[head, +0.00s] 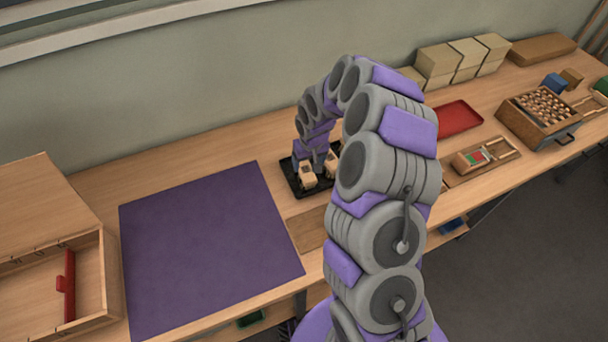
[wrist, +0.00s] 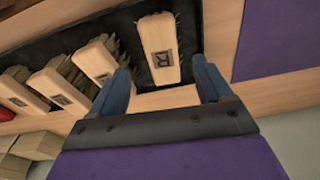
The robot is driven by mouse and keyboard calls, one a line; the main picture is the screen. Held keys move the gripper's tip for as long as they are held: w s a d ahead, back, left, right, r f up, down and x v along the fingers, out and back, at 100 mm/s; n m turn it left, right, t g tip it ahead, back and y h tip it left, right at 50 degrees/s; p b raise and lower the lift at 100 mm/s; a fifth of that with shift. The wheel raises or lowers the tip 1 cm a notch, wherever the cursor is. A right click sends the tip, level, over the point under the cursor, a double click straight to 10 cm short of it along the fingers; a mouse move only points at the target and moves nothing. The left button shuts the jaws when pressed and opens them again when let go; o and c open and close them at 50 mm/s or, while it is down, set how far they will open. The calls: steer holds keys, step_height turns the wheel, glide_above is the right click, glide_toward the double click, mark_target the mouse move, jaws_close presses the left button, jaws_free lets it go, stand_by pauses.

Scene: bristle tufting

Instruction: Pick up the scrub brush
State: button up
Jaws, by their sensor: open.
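Several wooden brushes with bristles show in the wrist view. I cannot tell from the markings which is the scrub brush. A black tray (wrist: 202,28) is under them; in the head view the black tray (head: 291,182) holds small wooden pieces (head: 307,177). My gripper (wrist: 162,68) is open and empty, low over the tray.
A purple mat (head: 205,245) lies left of the tray, with an open wooden box (head: 88,285) farther left. A red tray (head: 458,118), stacked blocks (head: 436,62) and a wooden case (head: 545,115) stand to the right. The wall is close behind the table.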

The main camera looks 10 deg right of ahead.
mark_target(308, 169)
steer(key=shift+w+d+f, duration=0.1)
steer(key=shift+d+f, duration=0.25)
steer(key=shift+f, duration=0.2)
steer(key=shift+w+d+f, duration=0.1)
steer(key=shift+d+f, duration=0.2)
steer(key=shift+f, duration=0.2)
steer(key=a+f+b, duration=0.1)
steer(key=w+a+f, duration=0.1)
steer(key=a+f, duration=0.1)
steer(key=shift+w+a+f+b, duration=0.15)
steer(key=shift+f+b, duration=0.15)
steer(key=shift+b, duration=0.05)
steer(key=shift+w+d+f, duration=0.15)
steer(key=shift+d+f, duration=0.7)
steer(key=shift+d, duration=0.45)
steer(key=shift+a, duration=1.05)
steer(key=c, duration=0.7)
steer(key=shift+d, duration=0.3)
steer(key=shift+c, duration=1.3)
steer(key=shift+d+r, duration=0.1)
steer(key=shift+d, duration=0.4)
steer(key=shift+c, duration=0.7)
